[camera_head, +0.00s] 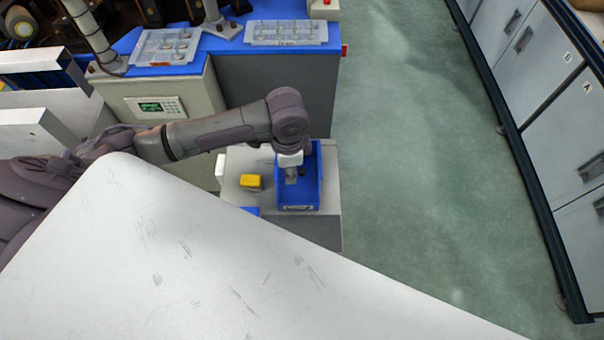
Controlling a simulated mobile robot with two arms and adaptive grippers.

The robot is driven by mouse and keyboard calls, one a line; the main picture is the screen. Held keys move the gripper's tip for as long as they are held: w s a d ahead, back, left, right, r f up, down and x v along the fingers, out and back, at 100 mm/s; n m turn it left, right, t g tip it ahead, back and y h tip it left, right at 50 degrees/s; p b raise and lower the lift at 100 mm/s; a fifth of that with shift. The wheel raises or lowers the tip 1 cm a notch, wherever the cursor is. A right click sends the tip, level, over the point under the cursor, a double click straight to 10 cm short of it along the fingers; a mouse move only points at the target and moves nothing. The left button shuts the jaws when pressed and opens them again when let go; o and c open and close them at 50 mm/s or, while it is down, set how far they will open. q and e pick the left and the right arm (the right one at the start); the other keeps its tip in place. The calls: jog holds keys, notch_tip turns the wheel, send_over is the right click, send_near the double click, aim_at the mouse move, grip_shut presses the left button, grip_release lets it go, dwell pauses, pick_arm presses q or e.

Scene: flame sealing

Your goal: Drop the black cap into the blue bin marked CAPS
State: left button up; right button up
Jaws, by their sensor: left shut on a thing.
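The blue bin (314,194) stands on a low light-grey cabinet near the middle of the view. A white label is on its front wall, too small to read. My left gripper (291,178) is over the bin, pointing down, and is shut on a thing. A small dark shape, likely the black cap (302,171), shows at its fingertips. The gripper and arm hide part of the bin's inside. I cannot tell how high the fingertips are above the bin floor. My right gripper is not in view.
A yellow block (250,182) lies on the cabinet left of the bin. A blue-topped bench (222,53) with clear trays stands behind. A large white surface (190,265) fills the front. Open green floor (420,160) and grey cabinets (550,110) are at right.

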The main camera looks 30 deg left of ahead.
pick_arm(q)
jog(key=w+a+f+m, duration=0.2)
jog(key=w+a+m, duration=0.2)
jog(key=w+m, duration=1)
jog(key=s+f+m+b, duration=0.3)
jog(key=f+b, duration=0.2)
jog(key=b, duration=0.1)
jog(key=shift+s+a+f+m, duration=0.2)
jog(key=shift+f+m, duration=0.1)
jog(key=shift+f, duration=0.05)
jog(key=o, duration=0.9)
jog(key=shift+c, duration=0.2)
notch_tip(320, 180, up, 12)
